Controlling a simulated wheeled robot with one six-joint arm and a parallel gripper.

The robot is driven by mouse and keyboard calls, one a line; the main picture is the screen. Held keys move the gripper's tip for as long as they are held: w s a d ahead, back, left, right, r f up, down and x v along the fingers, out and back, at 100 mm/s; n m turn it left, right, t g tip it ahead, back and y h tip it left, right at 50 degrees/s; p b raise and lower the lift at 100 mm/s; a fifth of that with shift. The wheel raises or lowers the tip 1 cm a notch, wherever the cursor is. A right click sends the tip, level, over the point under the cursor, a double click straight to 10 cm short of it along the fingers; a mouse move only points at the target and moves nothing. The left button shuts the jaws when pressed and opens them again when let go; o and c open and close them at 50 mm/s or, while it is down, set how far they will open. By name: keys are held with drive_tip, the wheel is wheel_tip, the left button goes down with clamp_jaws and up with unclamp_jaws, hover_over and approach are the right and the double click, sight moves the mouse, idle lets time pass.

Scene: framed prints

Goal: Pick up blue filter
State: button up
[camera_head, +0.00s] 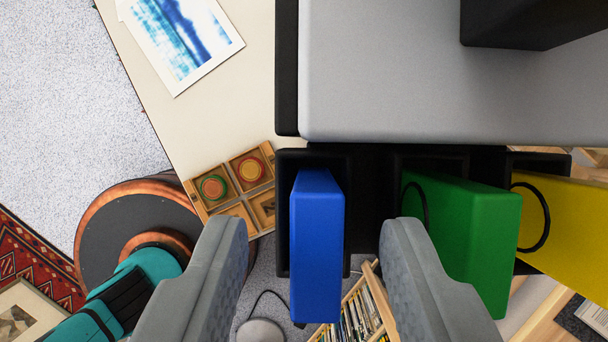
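The blue filter (317,245) is a plain blue block sitting in the left slot of a black holder (366,205), with its near end sticking out. My gripper (312,270) is open, with one grey finger to the left of the blue filter and the other to its right. There is a gap on both sides, and neither finger appears to touch it. How deep the fingers reach relative to the filter is hard to tell from this view.
A green block (468,235) and a yellow block (572,225) stand in slots to the right, the green one close to my right finger. A grey housing (440,75) fills the upper right. A wooden compartment tray (238,190) lies left on a pale table (215,110).

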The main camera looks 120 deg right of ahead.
drive_tip(key=shift+x, duration=0.8)
clamp_jaws()
